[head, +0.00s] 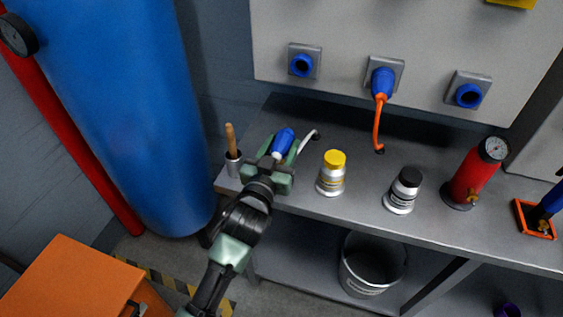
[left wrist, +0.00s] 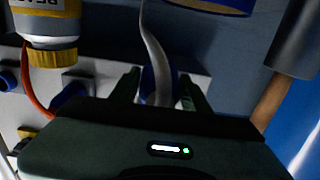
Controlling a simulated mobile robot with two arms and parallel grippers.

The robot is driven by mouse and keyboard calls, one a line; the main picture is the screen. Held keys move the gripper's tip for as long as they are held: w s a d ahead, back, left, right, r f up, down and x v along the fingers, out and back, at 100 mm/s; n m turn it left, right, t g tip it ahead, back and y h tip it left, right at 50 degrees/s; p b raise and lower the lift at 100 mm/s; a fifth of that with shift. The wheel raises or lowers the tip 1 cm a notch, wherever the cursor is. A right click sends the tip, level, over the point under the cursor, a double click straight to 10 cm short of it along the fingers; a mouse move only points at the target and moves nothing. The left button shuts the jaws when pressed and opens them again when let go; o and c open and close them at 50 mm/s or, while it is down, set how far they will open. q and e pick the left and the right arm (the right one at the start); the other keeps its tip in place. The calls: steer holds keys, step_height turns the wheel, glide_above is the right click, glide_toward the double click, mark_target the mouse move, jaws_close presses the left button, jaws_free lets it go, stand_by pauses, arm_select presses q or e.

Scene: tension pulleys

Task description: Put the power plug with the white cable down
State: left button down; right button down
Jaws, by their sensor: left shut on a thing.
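The power plug with the white cable (head: 284,140) is blue and sits in my left gripper (head: 272,160), over the left end of the grey workbench (head: 300,190). Its white cable (head: 309,141) runs right to the bench top. In the left wrist view the fingers (left wrist: 158,90) stand on both sides of the blue plug (left wrist: 147,82), with the cable (left wrist: 160,60) passing in front. Whether the plug touches the bench is hidden by the gripper. My right gripper is not in view.
A cup with a wooden-handled tool (head: 233,160) stands close left of the gripper. A yellow-capped bottle (head: 332,175) and black-capped bottle (head: 404,190) stand to the right. Behind, a panel has two empty blue sockets and one holding an orange-cabled plug (head: 382,82).

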arm_select(q)
steer(key=shift+f+b, duration=0.3)
steer(key=shift+f, duration=2.35)
steer(key=shift+f+b, duration=0.45)
steer(key=shift+f, duration=0.15)
steer(key=c, duration=0.7)
jaws_free()
steer(key=shift+r, duration=0.1)
steer(key=shift+r+p, duration=0.45)
steer(key=shift+s+a, duration=0.1)
steer(key=shift+s, duration=0.2)
steer(key=v, duration=1.1)
steer(key=shift+s+b, duration=0.2)
steer(key=shift+b, duration=0.1)
